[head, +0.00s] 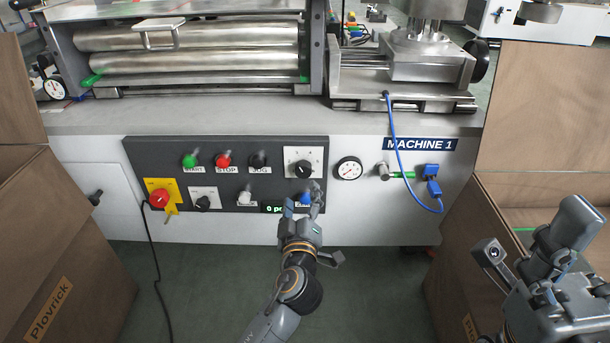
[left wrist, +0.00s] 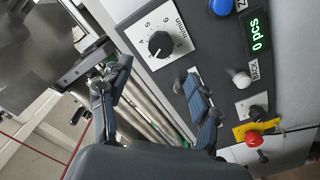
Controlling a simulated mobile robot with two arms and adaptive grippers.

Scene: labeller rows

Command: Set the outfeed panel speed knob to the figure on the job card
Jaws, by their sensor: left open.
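A black speed knob (head: 303,167) sits on a white dial plate at the upper right of the dark control panel (head: 140,160). In the left wrist view the knob (left wrist: 160,43) has figures around it and "m/min" beside it; its exact setting is unclear. My left gripper (head: 303,199) is open and empty, just below the dial in the head view. In the left wrist view its fingers (left wrist: 148,78) stand apart below the knob, not around it. My right gripper (head: 535,250) is at the lower right, away from the panel; its fingers are unclear. No job card is recognisable.
Green START (head: 190,160), red STOP (head: 223,160) and black JOG (head: 258,160) buttons sit left of the dial. A blue button (head: 305,198) is beside my left fingers. A red emergency button (head: 159,198) is at left. Cardboard boxes (head: 70,250) flank both sides.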

